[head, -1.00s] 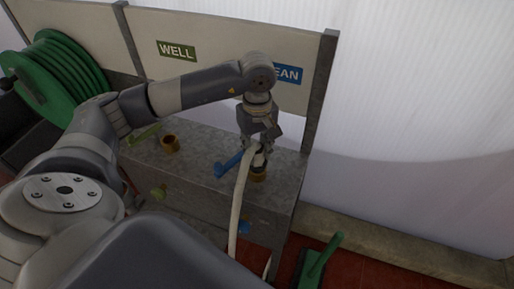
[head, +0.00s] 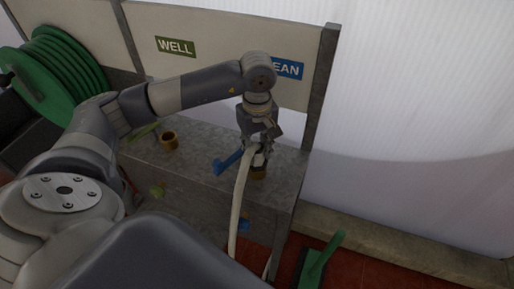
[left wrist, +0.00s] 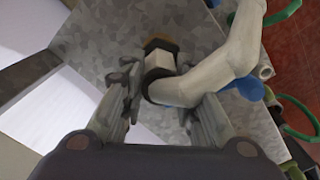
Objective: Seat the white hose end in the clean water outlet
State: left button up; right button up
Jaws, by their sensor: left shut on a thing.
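My left gripper (head: 261,148) is shut on the white hose end, pointing down at the clean water outlet (head: 258,173), a brass ring on the grey bench below the blue CLEAN sign. In the left wrist view my gripper (left wrist: 158,76) has the hose end (left wrist: 158,58), with its dark collar, between its fingers. The brass outlet (left wrist: 160,43) shows just beyond its tip, in line with it. I cannot tell whether they touch or overlap. The white hose (head: 239,200) bends over and hangs down the bench front. My right gripper is out of view.
A blue lever (head: 226,163) stands close left of the clean outlet. Another brass outlet (head: 168,141) is below the green WELL sign (head: 176,47). A green hose reel (head: 62,68) is at far left. A green-handled brush (head: 322,262) stands at lower right.

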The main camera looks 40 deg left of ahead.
pick_arm(q)
jog(key=shift+f, duration=0.1)
jog(key=o, duration=1.1)
notch_tip(320, 180, up, 12)
jog(key=shift+r, duration=0.1)
